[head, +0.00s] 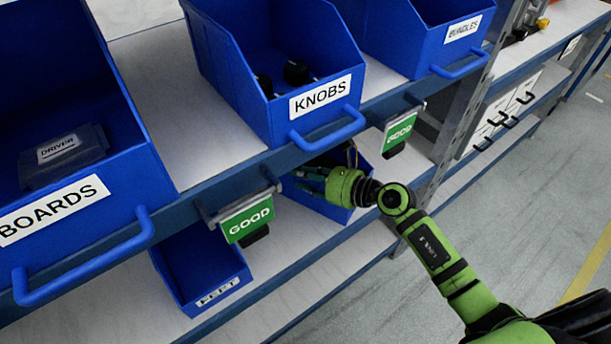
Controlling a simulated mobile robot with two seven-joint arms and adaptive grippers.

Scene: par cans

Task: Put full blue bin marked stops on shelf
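My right gripper (311,178) reaches in from the right, below the upper shelf's edge. Its fingertips are at a small blue bin (322,208) on the lower shelf. The gripper and wrist cover part of this bin, and I see no label on it, so I cannot tell if it is the stops bin. Something small and dark shows at its back. Whether the fingers are closed on its wall or apart is too small to tell. No label reading stops is legible. My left gripper is not in view.
The upper shelf holds large blue bins marked BOARDS (125,190), KNOBS (232,80) and BUNDLES (415,50). A small bin marked FEET (190,270) sits lower left. Green GOOD signs (248,220) hang from the upper shelf edge. A metal upright (455,110) stands right of my gripper; the floor beyond is clear.

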